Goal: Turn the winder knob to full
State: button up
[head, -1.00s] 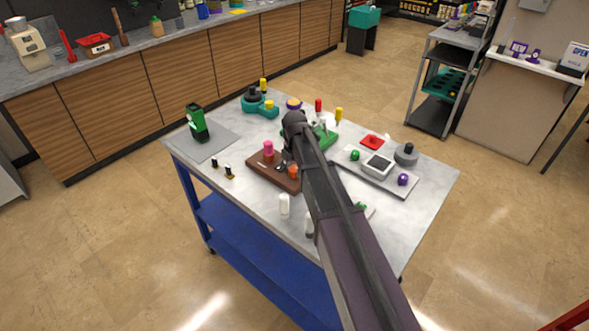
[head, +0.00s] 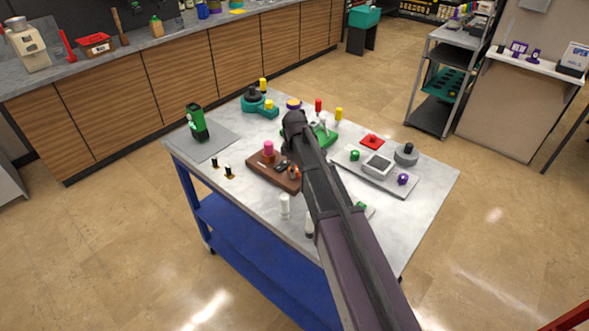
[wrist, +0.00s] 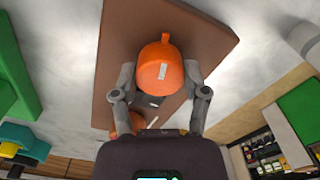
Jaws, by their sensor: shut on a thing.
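The winder knob, which I take to be the orange one (head: 294,174), stands on the brown board (head: 262,175) on the table. In the wrist view the orange knob (wrist: 160,72) has a white mark on its top and a small tab at its far edge. My gripper (wrist: 159,78) has one finger on each side of the knob and is shut on it. In the head view my gripper (head: 288,168) is small and partly hidden by my arm. The knob's base is hidden.
A white-grey panel (head: 376,171) with several controls lies to the right. White cylinders (head: 284,206) stand near the front edge.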

jog(key=m, duration=0.4)
jog(key=shift+s+m, duration=0.15)
jog(key=shift+m, duration=0.25)
jog(key=m, duration=1.4)
jog(key=shift+m, duration=0.3)
jog(key=m, duration=1.3)
